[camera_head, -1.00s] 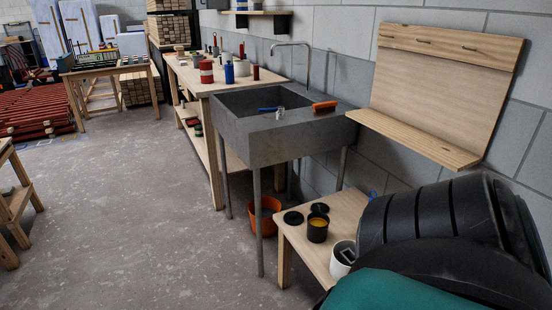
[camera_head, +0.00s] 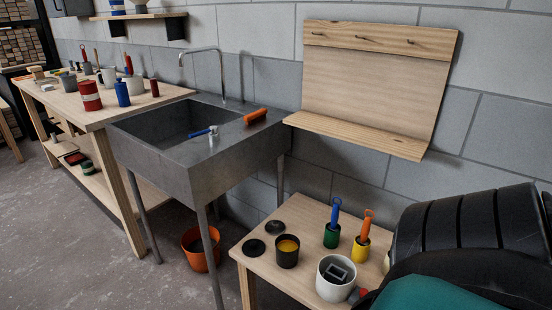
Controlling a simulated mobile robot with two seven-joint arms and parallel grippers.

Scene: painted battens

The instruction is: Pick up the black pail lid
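Two flat black discs lie on the low wooden table: a nearer one (camera_head: 253,247) left of the black pail and a farther one (camera_head: 274,227) behind it. Both look like lids; I cannot tell which one belongs to the black pail (camera_head: 288,254). The pail stands upright and open, with yellow paint inside. A dark arm part of mine, with a teal piece below it, fills the lower right of the head view. Neither of my grippers shows.
The low table (camera_head: 257,262) also holds a white pail (camera_head: 326,286), a green pot (camera_head: 331,237) and a yellow pot (camera_head: 360,251) with tools. A grey sink (camera_head: 165,160) stands behind left, an orange bucket (camera_head: 192,262) below it. A wooden wall panel (camera_head: 375,85) hangs above.

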